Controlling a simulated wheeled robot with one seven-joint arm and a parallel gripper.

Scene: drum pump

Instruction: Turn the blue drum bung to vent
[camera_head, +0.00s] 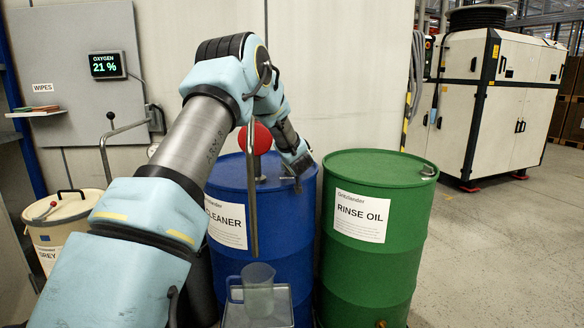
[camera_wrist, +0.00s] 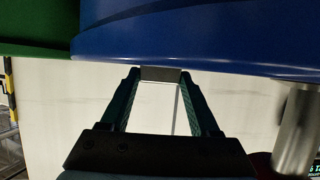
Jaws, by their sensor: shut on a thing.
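The blue drum (camera_head: 288,228) stands upright with a white CLEANER label. It also fills the top of the wrist view (camera_wrist: 200,38). My gripper (camera_head: 298,174) reaches down at the right part of the drum's top, near the rim. In the wrist view my gripper's two fingers (camera_wrist: 160,82) converge on a small grey piece (camera_wrist: 161,73) by the drum's edge, which I take to be the bung. The fingers are shut on it. In the head view the bung is hidden by my gripper, and its turn angle cannot be told.
A pump pipe (camera_head: 252,190) with a red ball-like part (camera_head: 255,138) rises from the blue drum. A green RINSE OIL drum (camera_head: 372,262) stands close on the right. A clear jug (camera_head: 258,289) sits in front. An oxygen display (camera_head: 106,65) reads 21 %.

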